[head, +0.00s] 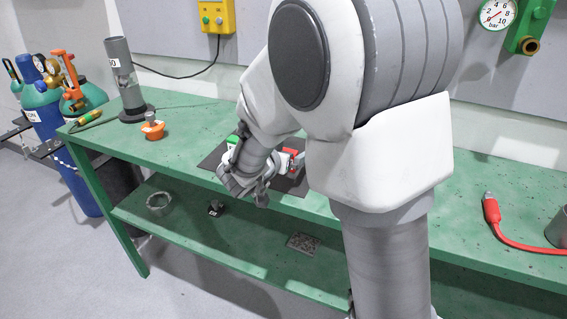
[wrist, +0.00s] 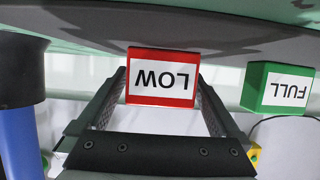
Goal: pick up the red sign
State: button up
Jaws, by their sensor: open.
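The red sign (wrist: 161,78) is a small block with a white face reading LOW, upside down in the wrist view. My gripper (wrist: 161,88) is open, with one finger on each side of the sign. The fingertips look close to its side edges; I cannot tell whether they touch. In the head view a small red part of the sign (head: 290,152) shows on a dark mat on the green bench, beside my wrist. My arm covers much of that area and hides the fingertips there.
A green sign reading FULL (wrist: 281,88) stands to the right in the wrist view. The green workbench (head: 185,118) also bears an orange item (head: 153,131), a grey cylinder (head: 122,75) and a red hose (head: 493,212). Gas bottles stand at the far left.

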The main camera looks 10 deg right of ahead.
jog(key=shift+w+d+f, duration=0.15)
jog(key=shift+w+d, duration=0.05)
jog(key=shift+w, duration=0.1)
jog(key=c, duration=1.3)
